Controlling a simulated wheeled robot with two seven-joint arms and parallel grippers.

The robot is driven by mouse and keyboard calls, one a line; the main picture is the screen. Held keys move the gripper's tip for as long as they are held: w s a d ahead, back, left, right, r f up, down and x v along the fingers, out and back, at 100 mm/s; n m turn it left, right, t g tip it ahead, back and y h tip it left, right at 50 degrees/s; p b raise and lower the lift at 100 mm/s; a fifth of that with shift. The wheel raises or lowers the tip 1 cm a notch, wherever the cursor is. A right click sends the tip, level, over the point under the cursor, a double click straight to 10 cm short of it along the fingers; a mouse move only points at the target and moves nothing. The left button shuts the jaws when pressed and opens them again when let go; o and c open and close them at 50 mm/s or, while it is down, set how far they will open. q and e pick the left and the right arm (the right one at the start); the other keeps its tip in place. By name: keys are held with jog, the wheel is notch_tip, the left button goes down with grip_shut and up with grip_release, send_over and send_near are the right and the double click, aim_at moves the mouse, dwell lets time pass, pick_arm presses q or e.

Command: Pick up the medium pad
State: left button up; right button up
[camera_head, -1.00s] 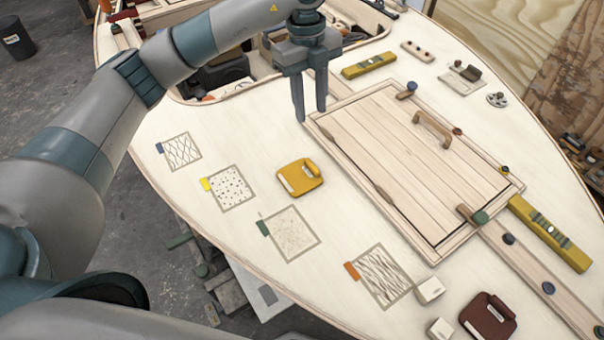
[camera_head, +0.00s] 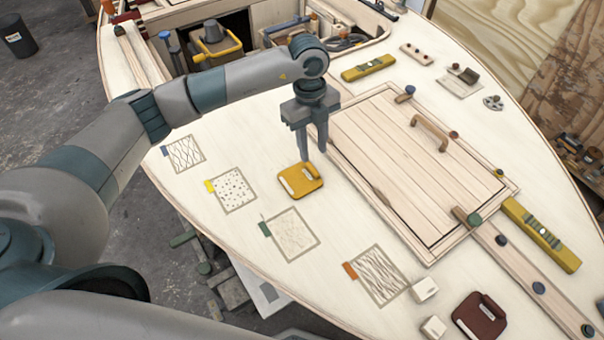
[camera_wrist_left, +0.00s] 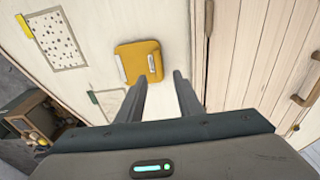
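A yellow pad (camera_head: 296,183) with a raised handle and a pale label lies flat on the pale deck, between the sample squares and the hatch. It also shows in the left wrist view (camera_wrist_left: 133,64), just beyond the fingertips. A dark red pad (camera_head: 478,318) of similar shape lies at the lower right. No readable marking tells me which one is the medium pad. My left gripper (camera_head: 312,154) points down, open and empty, above the yellow pad's far edge. My right gripper is not in view.
A plank hatch (camera_head: 420,165) with a wooden handle is right of the yellow pad. Several patterned squares, such as the dotted one (camera_head: 233,189), lie along the left. Two white blocks (camera_head: 425,289) sit near the red pad. An open cockpit with tools is behind my arm.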

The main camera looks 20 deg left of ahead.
aim_at(312, 167)
pick_arm(q)
jog(key=shift+f, duration=0.7)
jog(key=shift+f, duration=0.1)
jog(key=shift+s+f+p, duration=0.1)
jog(key=shift+f+p, duration=0.1)
jog(key=shift+p, duration=0.25)
notch_tip(312, 167, down, 4)
jog(key=shift+r+p, duration=0.1)
jog(key=shift+p, duration=0.85)
jog(key=shift+f, duration=0.4)
jog(key=shift+c, duration=0.4)
grip_shut()
